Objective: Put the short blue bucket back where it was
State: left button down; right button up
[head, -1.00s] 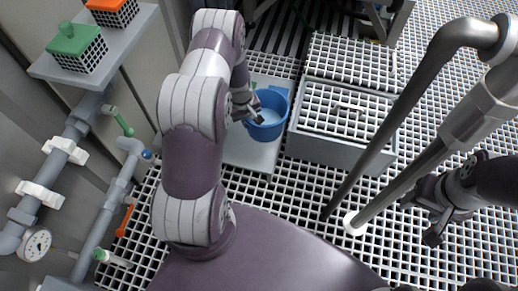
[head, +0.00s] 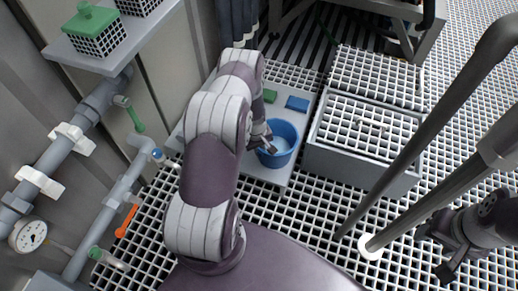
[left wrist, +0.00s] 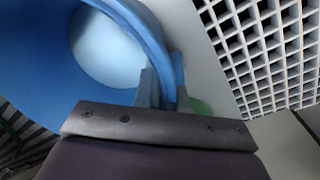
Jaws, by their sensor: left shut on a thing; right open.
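The short blue bucket (head: 285,136) is in the head view, upright or nearly so, over the near right part of a pale grey slab (head: 268,176). My left gripper (head: 263,141) is at the bucket's left side, shut on its rim. In the left wrist view the bucket (left wrist: 40,60) fills the upper left, and its rim passes between the fingers (left wrist: 165,88). I cannot tell whether its base touches the slab. My right gripper (head: 442,255) is open and empty at the lower right, far from the bucket.
A green block (head: 270,96) and a blue block (head: 298,103) lie on the slab behind the bucket. A grey box with a grid top (head: 345,165) stands close on the right. Pipes with a gauge (head: 28,235) run along the left wall. Grey poles (head: 440,200) rise before the right gripper.

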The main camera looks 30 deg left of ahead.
pick_arm(q)
jog(key=c, duration=1.2)
grip_release()
jog(key=d+r+m+p, duration=0.2)
jog(key=d+r+p, duration=0.15)
jog(key=r, duration=0.85)
jog(key=d+r+m+p, duration=0.2)
jog(key=r+p, duration=0.2)
jog(key=r, duration=0.7)
jog(key=s+d+r+m, duration=0.4)
jog(key=s+d+r, duration=0.1)
jog(key=s+r, duration=0.25)
jog(key=s+d+r+m, duration=0.4)
jog(key=s+d+r, duration=0.1)
jog(key=s+r, duration=0.25)
notch_tip(320, 180, up, 42)
jog(key=p, duration=4.1)
jog(key=shift+w+f+t+y, duration=0.15)
jog(key=shift+w+t+y, duration=0.15)
